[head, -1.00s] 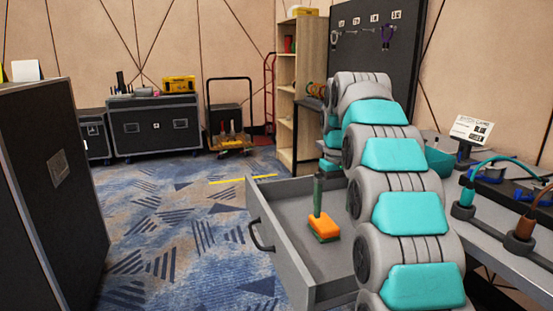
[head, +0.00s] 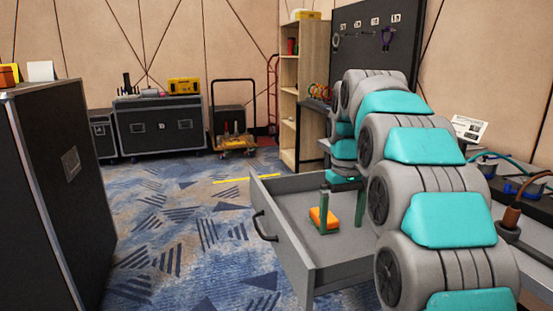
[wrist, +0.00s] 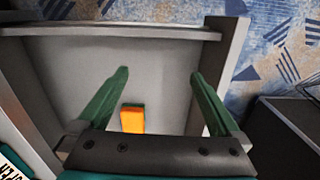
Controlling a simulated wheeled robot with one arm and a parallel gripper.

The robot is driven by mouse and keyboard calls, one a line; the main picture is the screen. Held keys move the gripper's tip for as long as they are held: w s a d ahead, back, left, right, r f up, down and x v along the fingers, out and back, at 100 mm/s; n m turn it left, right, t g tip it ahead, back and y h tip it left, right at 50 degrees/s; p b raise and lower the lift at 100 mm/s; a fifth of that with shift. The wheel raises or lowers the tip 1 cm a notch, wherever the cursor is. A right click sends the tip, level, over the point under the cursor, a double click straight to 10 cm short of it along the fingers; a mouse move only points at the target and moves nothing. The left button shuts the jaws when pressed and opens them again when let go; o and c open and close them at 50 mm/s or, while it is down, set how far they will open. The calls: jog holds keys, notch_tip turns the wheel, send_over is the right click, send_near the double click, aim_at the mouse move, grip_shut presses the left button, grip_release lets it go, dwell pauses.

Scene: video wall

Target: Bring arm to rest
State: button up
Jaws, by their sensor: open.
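My gripper (head: 343,203) is at the open drawer, fingers pointing down, its two green fingers spread wide apart. In the wrist view my gripper (wrist: 158,75) is open with nothing between the fingertips. An orange block with a green underside (head: 323,219) lies on the drawer floor, near the left finger in the head view. The block also shows in the wrist view (wrist: 132,119), below the fingers and apart from them as far as I can tell. My grey and teal arm hides the drawer's right side.
The grey drawer (head: 285,248) is pulled out over the carpet. A worktop (head: 528,205) with cables and tools is at the right. A black case (head: 50,190) stands close at the left. A wooden shelf (head: 288,135) and a pegboard are behind. The carpet between is clear.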

jog(key=s+f+m, duration=0.1)
jog(key=s+f, duration=0.4)
jog(key=s, duration=0.7)
jog(key=s+f+m+g, duration=0.1)
jog(key=s+f, duration=0.3)
jog(key=s, duration=0.9)
jog(key=s+f+m, duration=0.1)
jog(key=s+f, duration=0.4)
jog(key=s, duration=0.8)
jog(key=shift+f, duration=0.35)
jog(key=shift+w+d, duration=0.1)
